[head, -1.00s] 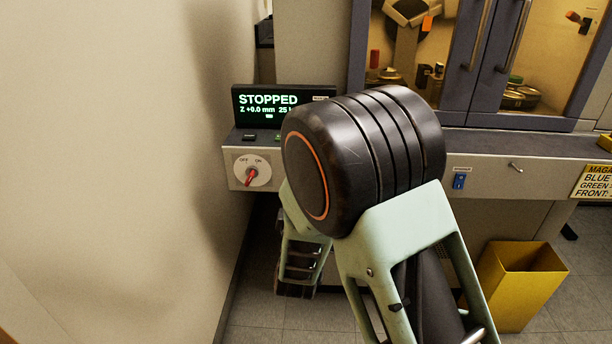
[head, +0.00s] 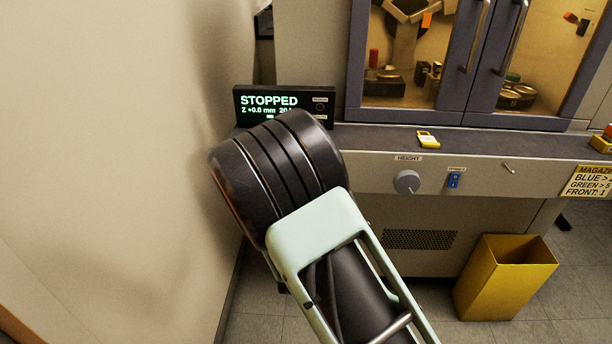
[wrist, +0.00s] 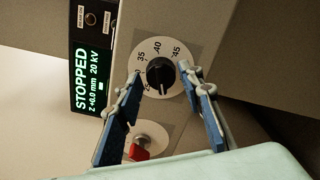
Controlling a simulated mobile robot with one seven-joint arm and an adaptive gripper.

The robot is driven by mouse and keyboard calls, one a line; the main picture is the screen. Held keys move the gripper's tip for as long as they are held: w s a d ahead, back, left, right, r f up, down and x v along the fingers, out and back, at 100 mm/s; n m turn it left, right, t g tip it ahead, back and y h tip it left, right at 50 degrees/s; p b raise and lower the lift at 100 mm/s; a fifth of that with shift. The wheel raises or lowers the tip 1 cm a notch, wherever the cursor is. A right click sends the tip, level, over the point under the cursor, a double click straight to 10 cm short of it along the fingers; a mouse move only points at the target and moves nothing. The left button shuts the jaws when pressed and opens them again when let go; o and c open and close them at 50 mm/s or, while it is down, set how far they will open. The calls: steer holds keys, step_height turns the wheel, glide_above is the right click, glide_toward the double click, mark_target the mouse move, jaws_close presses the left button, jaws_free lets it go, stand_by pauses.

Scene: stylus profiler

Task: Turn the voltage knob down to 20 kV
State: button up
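The black voltage knob (wrist: 157,79) sits on a white round dial with numbers such as 35, 40 and 45, in the wrist view. My gripper (wrist: 161,72) is open, with one blue-padded finger on each side of the knob and visible gaps to it. The display (wrist: 88,65) reads STOPPED, Z +0.0 mm, 20 kV. In the head view the display (head: 268,101) also shows STOPPED and 20, partly cut off by my arm. There, my arm hides the knob and my gripper.
A red OFF/ON switch (wrist: 139,152) is close to the fingers in the wrist view. In the head view, the grey height knob (head: 406,181) and blue switch (head: 453,180) are right of my arm. A yellow bin (head: 505,280) stands on the floor; a wall (head: 120,150) is at left.

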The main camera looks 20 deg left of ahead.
steer(key=shift+o, duration=0.7)
steer(key=shift+s, duration=0.1)
steer(key=v, duration=0.8)
steer(key=shift+p, duration=0.3)
